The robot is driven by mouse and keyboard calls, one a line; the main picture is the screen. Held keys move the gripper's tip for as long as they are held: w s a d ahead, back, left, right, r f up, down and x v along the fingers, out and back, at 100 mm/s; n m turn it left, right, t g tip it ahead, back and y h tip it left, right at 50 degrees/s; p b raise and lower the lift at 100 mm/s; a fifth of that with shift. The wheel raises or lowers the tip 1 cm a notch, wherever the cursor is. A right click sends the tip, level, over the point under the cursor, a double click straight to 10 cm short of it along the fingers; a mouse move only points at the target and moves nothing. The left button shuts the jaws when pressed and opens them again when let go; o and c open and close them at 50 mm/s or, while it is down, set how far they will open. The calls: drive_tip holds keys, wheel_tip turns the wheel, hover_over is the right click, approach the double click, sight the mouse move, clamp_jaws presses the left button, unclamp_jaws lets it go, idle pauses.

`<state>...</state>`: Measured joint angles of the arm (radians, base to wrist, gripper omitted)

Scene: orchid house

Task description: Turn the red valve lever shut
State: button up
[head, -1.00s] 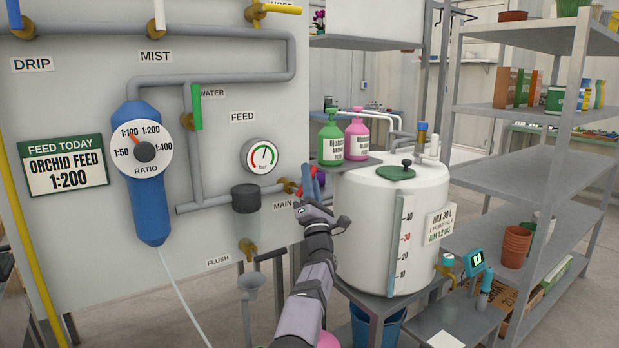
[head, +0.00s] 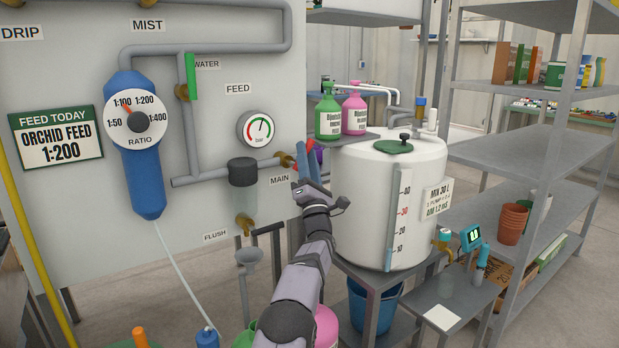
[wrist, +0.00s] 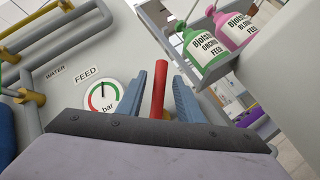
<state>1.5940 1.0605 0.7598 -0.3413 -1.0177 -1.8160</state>
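The red valve lever (wrist: 159,88) shows in the wrist view, standing between the two blue fingers of my gripper (wrist: 162,95). My gripper is open, with a narrow gap visible on either side of the lever. In the head view the lever (head: 295,171) is a small red sliver, mostly hidden by my gripper (head: 307,166). It sits by the brass valve (head: 286,160) on the grey pipe, above the MAIN label (head: 279,181). The lever's far end and pivot are hard to make out.
The white mixing tank (head: 375,215) stands close to the right of my gripper. Green (head: 328,117) and pink (head: 354,115) bottles stand on a shelf behind. A pressure gauge (head: 257,130) and a dark filter (head: 243,172) are on the panel to the left.

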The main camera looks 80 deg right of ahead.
drive_tip(key=shift+b+v, duration=0.55)
drive_tip(key=shift+v, duration=1.95)
